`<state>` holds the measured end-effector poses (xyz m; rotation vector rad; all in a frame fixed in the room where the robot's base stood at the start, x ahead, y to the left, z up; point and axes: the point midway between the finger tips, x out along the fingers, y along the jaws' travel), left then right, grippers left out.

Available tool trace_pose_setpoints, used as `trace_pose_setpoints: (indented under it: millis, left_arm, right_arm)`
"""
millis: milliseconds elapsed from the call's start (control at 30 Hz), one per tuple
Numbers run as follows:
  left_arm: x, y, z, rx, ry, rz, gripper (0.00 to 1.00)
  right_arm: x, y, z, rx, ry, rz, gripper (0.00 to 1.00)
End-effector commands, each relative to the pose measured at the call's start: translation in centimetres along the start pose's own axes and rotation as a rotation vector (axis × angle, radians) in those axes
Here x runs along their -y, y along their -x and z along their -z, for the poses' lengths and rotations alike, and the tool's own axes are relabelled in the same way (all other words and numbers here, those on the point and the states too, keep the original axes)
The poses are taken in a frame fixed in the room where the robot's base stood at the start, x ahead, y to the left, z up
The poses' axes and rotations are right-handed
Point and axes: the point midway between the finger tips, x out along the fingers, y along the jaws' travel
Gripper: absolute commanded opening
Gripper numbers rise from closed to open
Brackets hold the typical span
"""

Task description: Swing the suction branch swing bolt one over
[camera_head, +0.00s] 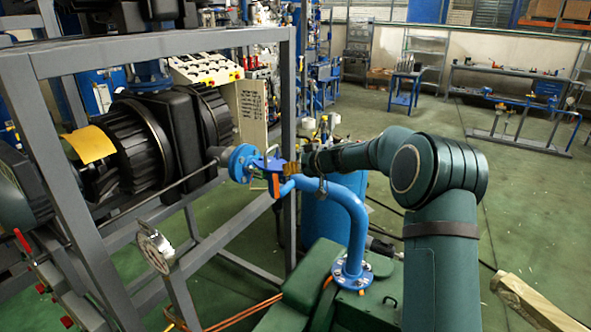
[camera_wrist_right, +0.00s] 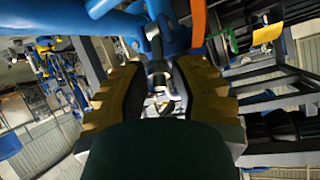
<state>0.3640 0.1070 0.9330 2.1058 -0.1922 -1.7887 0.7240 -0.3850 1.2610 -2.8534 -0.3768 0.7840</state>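The blue suction branch pipe (camera_head: 357,232) rises from a flange and bends left toward a round blue flange (camera_head: 243,163) beside the black pump. My right gripper (camera_head: 290,168) is at the joint there, partly hidden by small fittings. In the right wrist view, a grey bolt-like piece (camera_wrist_right: 156,46), apparently the swing bolt, stands between the two yellow-backed fingers of the gripper (camera_wrist_right: 160,68). The fingers are apart, with a gap visible; I cannot tell whether either one touches the bolt. My left gripper is in neither view.
An orange lever (camera_head: 275,186) hangs close to the gripper, also in the right wrist view (camera_wrist_right: 198,22). The grey frame (camera_head: 160,43) encloses the black pump (camera_head: 130,140) on the left. A pressure gauge (camera_head: 156,250) is at lower left. Open green floor lies at right.

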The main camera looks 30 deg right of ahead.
Motion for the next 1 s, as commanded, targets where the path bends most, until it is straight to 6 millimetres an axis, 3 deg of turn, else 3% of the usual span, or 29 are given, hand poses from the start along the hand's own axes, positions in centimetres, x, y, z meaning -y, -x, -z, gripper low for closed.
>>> trace_pose_setpoints:
  millis: [333, 467, 1000]
  left_arm:
    - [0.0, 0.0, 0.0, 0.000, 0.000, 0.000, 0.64]
    - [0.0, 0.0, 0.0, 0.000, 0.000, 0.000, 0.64]
    - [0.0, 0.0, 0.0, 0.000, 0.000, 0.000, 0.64]
  right_arm:
    - [0.0, 0.1, 0.0, -0.001, 0.001, 0.000, 0.38]
    - [0.0, 1.1, 0.1, -0.001, 0.001, -0.001, 0.38]
    - [0.1, 10.7, 0.1, -0.002, 0.002, 0.000, 0.38]
